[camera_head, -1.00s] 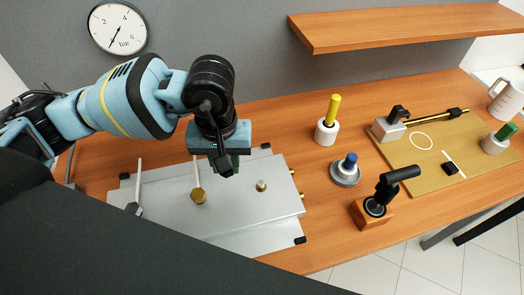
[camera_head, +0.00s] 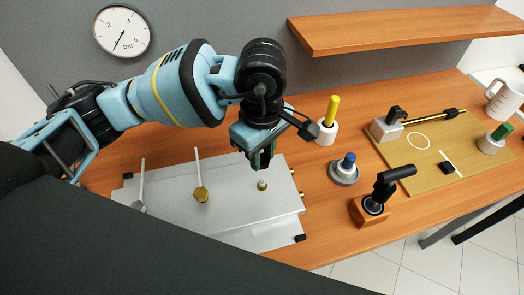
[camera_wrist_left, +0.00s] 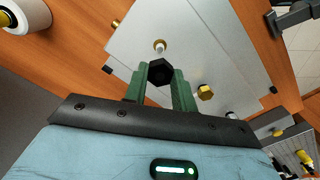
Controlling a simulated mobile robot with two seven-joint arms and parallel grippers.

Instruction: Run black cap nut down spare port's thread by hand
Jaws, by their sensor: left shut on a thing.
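My left gripper (camera_head: 262,158) is shut on the black cap nut (camera_wrist_left: 160,72), a dark hexagonal nut held between its green fingertips in the left wrist view. In the head view the nut is hidden by the fingers. The spare port (camera_head: 262,185) is a small pale threaded stub on the silver plate (camera_head: 235,215). It also shows in the left wrist view (camera_wrist_left: 159,46), just beyond the nut. The nut and fingers are above the plate, and the nut looks apart from the stub. My right gripper is not in view.
A brass hex fitting (camera_head: 201,194) with an upright tube stands left of the port, and a grey fitting (camera_head: 138,206) farther left. Right of the plate are a yellow-handled tool in a white holder (camera_head: 326,133), a blue-topped knob (camera_head: 346,168) and a black-handled stand (camera_head: 372,206).

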